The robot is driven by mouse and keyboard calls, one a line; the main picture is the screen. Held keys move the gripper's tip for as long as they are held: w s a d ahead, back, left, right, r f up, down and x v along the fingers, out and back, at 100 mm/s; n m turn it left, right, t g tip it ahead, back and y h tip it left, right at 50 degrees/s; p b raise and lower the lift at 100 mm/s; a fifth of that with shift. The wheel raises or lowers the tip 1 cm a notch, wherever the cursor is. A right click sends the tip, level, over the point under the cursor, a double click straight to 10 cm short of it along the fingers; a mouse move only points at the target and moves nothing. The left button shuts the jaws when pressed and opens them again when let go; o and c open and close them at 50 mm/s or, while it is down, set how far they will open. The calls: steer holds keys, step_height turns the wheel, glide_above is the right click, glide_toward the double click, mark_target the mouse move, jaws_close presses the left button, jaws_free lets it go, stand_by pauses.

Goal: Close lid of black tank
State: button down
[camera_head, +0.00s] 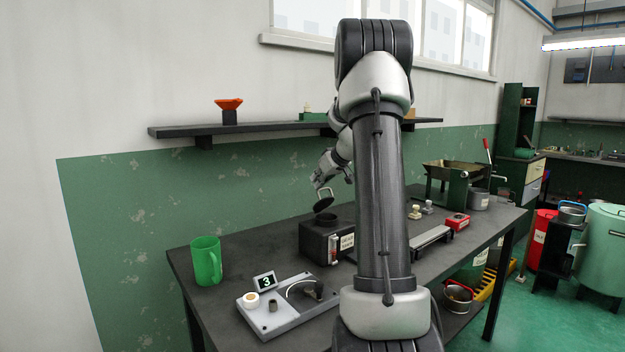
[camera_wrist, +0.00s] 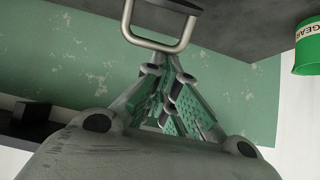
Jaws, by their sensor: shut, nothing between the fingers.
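The black tank (camera_head: 320,243) is a dark box on the workbench, with a round opening on top. Its round dark lid (camera_head: 323,205) is raised and tilted above the opening, so the tank is open. The lid carries a metal loop handle (camera_wrist: 158,45), seen close up at the top of the wrist view beside part of the lid (camera_wrist: 182,5). My gripper (camera_wrist: 168,68) is shut and empty, with its fingertips right by the handle. Whether they touch it I cannot tell. In the head view my gripper (camera_head: 322,181) is small, just above the lid.
A green mug (camera_head: 206,262) stands on the bench (camera_head: 222,307) to the left. A grey fixture (camera_head: 285,305) with a display showing 3 lies in front of the tank. A wall shelf (camera_head: 270,128) runs above. My arm hides some of the bench right of the tank.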

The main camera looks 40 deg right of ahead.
steer(key=shift+s+f, duration=0.25)
steer(key=shift+s, duration=0.85)
steer(key=shift+w, duration=0.1)
steer(key=r, duration=0.2)
steer(key=w+r, duration=0.1)
steer(key=r, duration=0.1)
steer(key=shift+a+r, duration=0.1)
steer(key=shift+r, duration=0.1)
steer(key=s+f, duration=0.5)
steer(key=s, duration=0.4)
